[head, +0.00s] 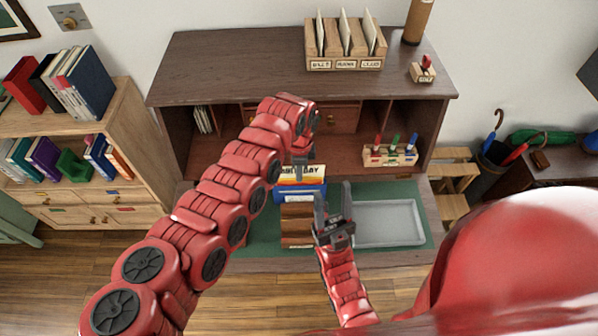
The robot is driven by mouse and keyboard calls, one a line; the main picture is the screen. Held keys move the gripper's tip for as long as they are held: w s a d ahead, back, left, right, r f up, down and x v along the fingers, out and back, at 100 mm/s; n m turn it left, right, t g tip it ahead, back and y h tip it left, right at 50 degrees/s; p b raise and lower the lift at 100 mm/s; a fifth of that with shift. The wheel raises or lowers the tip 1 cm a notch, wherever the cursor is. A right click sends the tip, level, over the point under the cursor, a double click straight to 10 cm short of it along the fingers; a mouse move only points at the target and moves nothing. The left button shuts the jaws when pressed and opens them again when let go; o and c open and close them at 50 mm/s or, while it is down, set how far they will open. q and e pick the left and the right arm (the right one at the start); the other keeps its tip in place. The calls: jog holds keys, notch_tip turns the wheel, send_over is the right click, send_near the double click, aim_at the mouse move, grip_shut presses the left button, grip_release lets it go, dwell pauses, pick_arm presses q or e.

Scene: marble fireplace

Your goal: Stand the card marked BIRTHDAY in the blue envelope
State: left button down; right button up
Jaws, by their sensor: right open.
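The card marked BIRTHDAY (312,173), pale with an orange band, stands upright at the blue envelope (300,193). Its lower part is hidden, and part of its lettering is covered. It looks to be in the envelope, but I cannot tell whether it is inside or just behind it. My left gripper (302,158) is at the card's top edge, pointing down; its fingertips are too small to tell whether they grip the card. My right gripper (333,203) is open and empty, just right of the envelope, in front of the grey tray's left end.
A brown wooden holder (297,228) stands in front of the envelope on the green desk mat (258,235). A grey tray (390,222) lies to the right. A stamp rack (390,155) stands behind it. A labelled card sorter (345,64) and a stamp (423,72) sit on the desk top.

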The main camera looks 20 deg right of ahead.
pick_arm(q)
jog(key=shift+f+b, duration=1.15)
jog(key=shift+f, duration=0.2)
jog(key=c, duration=1)
grip_release()
jog(key=shift+r, duration=0.1)
notch_tip(320, 180, up, 2)
jog(key=shift+r+p, duration=0.1)
jog(key=shift+p, duration=0.65)
notch_tip(320, 180, up, 2)
jog(key=shift+r+p, duration=0.1)
jog(key=shift+p, duration=0.4)
jog(key=shift+w+r+p, duration=0.1)
jog(key=shift+r+p, duration=0.4)
jog(key=shift+r, duration=1.8)
